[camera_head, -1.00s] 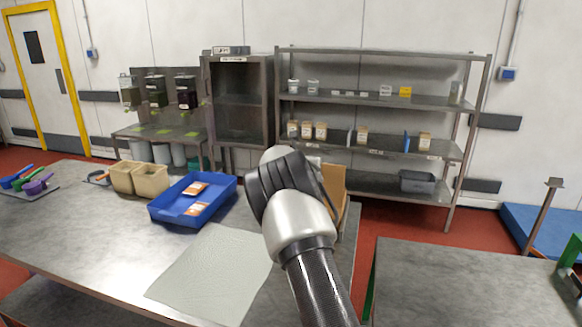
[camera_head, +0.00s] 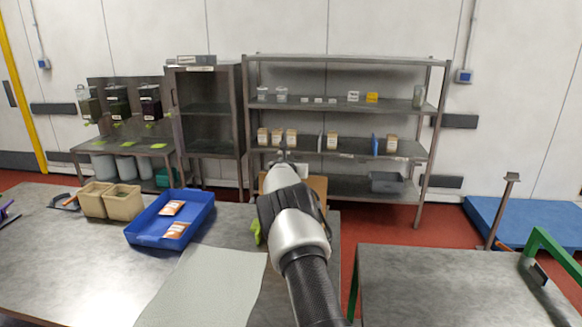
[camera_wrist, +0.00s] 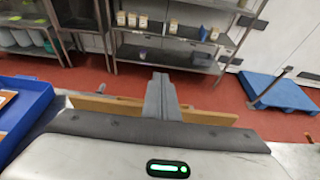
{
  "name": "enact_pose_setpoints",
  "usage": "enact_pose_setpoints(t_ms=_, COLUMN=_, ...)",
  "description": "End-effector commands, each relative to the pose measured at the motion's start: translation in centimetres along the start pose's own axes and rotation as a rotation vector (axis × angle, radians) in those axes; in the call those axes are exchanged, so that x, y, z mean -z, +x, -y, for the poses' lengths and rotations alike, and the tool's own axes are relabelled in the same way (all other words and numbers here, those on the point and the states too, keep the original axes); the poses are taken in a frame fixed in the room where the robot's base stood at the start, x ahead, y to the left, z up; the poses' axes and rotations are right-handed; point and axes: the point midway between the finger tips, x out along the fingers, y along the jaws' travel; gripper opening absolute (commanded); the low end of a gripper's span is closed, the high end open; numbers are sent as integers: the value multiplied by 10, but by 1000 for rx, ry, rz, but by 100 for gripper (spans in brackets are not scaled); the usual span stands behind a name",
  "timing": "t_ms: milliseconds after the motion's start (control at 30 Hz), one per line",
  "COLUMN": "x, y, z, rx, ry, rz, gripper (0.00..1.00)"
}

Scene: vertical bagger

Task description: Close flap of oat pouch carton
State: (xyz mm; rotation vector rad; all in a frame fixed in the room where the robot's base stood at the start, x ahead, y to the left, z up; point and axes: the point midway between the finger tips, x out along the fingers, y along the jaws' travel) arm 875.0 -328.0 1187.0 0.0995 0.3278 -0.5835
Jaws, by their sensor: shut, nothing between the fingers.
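A brown cardboard carton (camera_head: 317,186) stands near the right end of the steel table, mostly hidden behind my arm in the head view. In the wrist view brown board edges, which look like its flaps, show to the left (camera_wrist: 108,108) and right (camera_wrist: 208,117) of my fingers. My gripper (camera_wrist: 161,84) is shut and empty, its fingers pointing away over the carton. In the head view my gripper (camera_head: 281,157) shows small beyond my wrist. Whether the fingers touch a flap, and the carton's inside, I cannot tell.
A blue tray (camera_head: 133,232) with two orange-and-white pouches (camera_head: 172,208) stands left of the carton, beside beige tubs (camera_head: 123,203). A pale mat (camera_head: 205,290) lies in front. A lime-green item (camera_head: 255,231) is beside my arm. Shelves (camera_head: 345,157) stand behind; another steel table (camera_head: 435,285) is right.

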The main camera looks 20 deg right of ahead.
Motion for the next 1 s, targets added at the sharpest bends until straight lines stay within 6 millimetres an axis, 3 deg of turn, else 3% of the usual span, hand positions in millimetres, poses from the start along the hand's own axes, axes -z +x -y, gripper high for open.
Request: enact_pose_setpoints(t_ms=1000, x=-14, y=-6, z=0, rx=1, ry=0, rz=0, gripper=0)
